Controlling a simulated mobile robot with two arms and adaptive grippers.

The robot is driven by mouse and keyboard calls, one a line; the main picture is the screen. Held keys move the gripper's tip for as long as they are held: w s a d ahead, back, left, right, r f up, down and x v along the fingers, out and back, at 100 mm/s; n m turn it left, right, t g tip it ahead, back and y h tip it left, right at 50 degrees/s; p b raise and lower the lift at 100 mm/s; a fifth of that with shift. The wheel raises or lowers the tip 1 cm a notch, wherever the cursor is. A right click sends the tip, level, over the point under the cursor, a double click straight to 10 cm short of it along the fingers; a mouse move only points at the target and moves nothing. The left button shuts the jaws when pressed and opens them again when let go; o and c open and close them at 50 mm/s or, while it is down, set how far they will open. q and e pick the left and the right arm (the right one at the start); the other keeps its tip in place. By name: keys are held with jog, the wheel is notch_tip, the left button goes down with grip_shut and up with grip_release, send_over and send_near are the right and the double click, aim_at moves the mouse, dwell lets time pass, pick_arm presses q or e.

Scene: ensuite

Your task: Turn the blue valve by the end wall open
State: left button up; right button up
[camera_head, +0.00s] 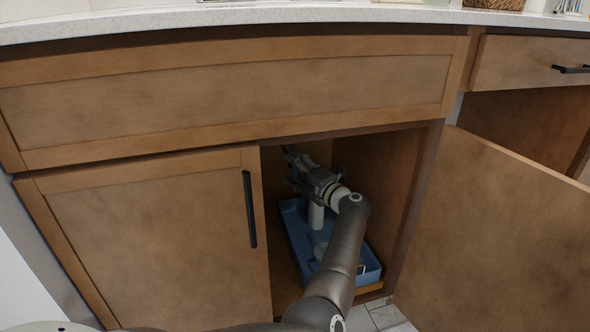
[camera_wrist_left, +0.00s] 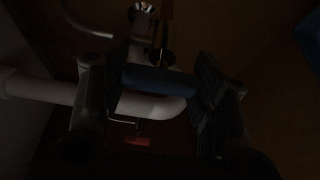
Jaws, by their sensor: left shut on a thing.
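The blue valve handle (camera_wrist_left: 160,80) shows in the left wrist view as a dark blue bar lying crosswise between my left fingers. My left gripper (camera_head: 291,160) reaches through the open right side of the cabinet and is shut on the blue handle. In the head view the gripper and arm hide the valve. The wrist view is very dark, so how far the handle is turned is hard to tell. My right gripper is not in view.
A white pipe (camera_wrist_left: 150,106) runs just below the handle, with a small red handle (camera_wrist_left: 137,141) nearby. A blue tray (camera_head: 369,277) with a white bottle (camera_head: 316,216) is under my arm. The right door (camera_head: 500,230) stands open; the left door (camera_head: 150,235) is closed.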

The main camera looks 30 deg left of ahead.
pick_arm(q)
jog(key=shift+f, duration=0.1)
jog(key=o, duration=1)
